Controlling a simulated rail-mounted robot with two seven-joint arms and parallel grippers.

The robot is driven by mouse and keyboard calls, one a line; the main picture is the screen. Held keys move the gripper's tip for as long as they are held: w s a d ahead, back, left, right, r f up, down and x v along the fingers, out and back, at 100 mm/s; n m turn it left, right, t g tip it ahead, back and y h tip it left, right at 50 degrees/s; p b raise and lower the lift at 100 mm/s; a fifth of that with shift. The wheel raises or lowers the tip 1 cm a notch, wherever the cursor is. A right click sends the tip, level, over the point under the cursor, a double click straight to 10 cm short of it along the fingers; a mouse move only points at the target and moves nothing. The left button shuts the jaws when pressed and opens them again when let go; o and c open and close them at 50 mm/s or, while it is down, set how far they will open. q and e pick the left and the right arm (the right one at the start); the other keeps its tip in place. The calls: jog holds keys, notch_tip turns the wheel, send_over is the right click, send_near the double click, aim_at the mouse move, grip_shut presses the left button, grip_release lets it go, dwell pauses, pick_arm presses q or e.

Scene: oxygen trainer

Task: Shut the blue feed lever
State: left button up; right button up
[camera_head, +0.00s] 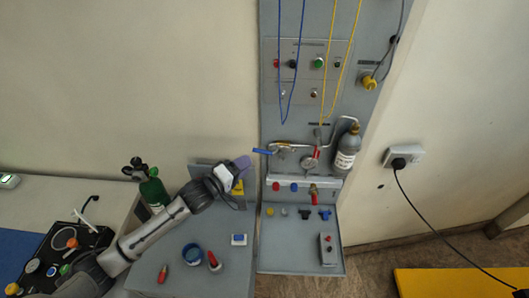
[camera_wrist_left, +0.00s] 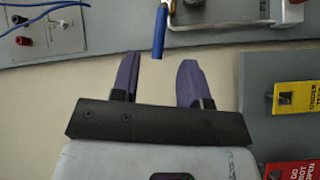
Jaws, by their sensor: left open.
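The blue feed lever (camera_head: 262,151) sticks out to the left from the pipework on the grey panel (camera_head: 270,100) in the head view. In the left wrist view the blue lever (camera_wrist_left: 159,33) hangs into the picture from the top, in line with the gap between the fingers. My left gripper (camera_head: 244,163) is just left of the lever's free end, with its purple fingers apart. In the left wrist view my left gripper (camera_wrist_left: 160,68) is open and empty, and the lever's tip is close to the finger gap. My right gripper is not in view.
Blue (camera_head: 283,80) and yellow (camera_head: 347,65) cords hang above. A green cylinder (camera_head: 153,190) stands beside my left arm. Yellow (camera_wrist_left: 297,98) and red (camera_wrist_left: 291,169) tags show in the wrist view.

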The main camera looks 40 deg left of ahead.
aim_at(264, 152)
pick_arm(q)
jog(key=w, duration=0.3)
jog(key=w+d, duration=0.1)
jog(key=w, duration=0.5)
jog(key=shift+d+f, duration=0.1)
jog(key=shift+d, duration=0.05)
grip_shut()
dwell(0.4)
